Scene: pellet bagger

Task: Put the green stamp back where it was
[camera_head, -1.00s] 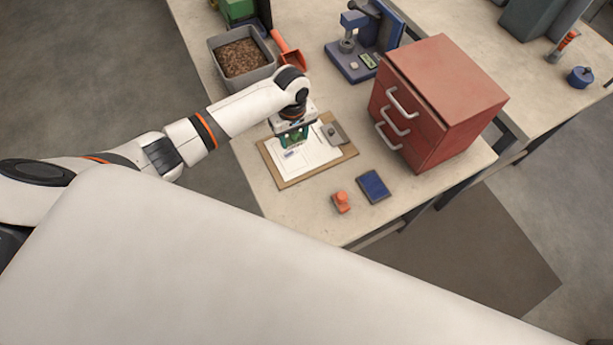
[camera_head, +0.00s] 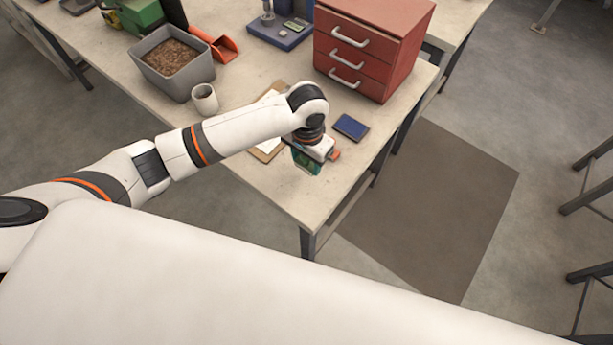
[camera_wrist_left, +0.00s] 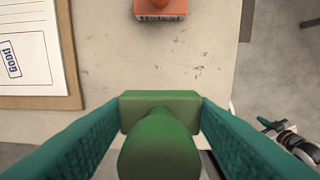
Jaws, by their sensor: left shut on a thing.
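My left gripper (camera_head: 307,166) is over the near corner of the table, its teal fingers pointing down. In the left wrist view its fingers are shut on the green stamp (camera_wrist_left: 160,135), gripped between them with its rounded handle towards the camera. In the head view the fingers and wrist mostly hide the stamp. An orange stamp (camera_wrist_left: 160,8) stands on the table just beyond the green one; in the head view it shows partly behind the gripper (camera_head: 335,155). I cannot tell whether the green stamp touches the table. My right gripper is not clearly seen.
A blue ink pad (camera_head: 350,127) lies beyond the orange stamp. The clipboard (camera_wrist_left: 70,60), with a paper marked GOOD in blue, lies beside the gripper. A red drawer cabinet (camera_head: 350,50), a cup (camera_head: 205,98) and a pellet bin (camera_head: 150,75) stand farther back. The table edge is close.

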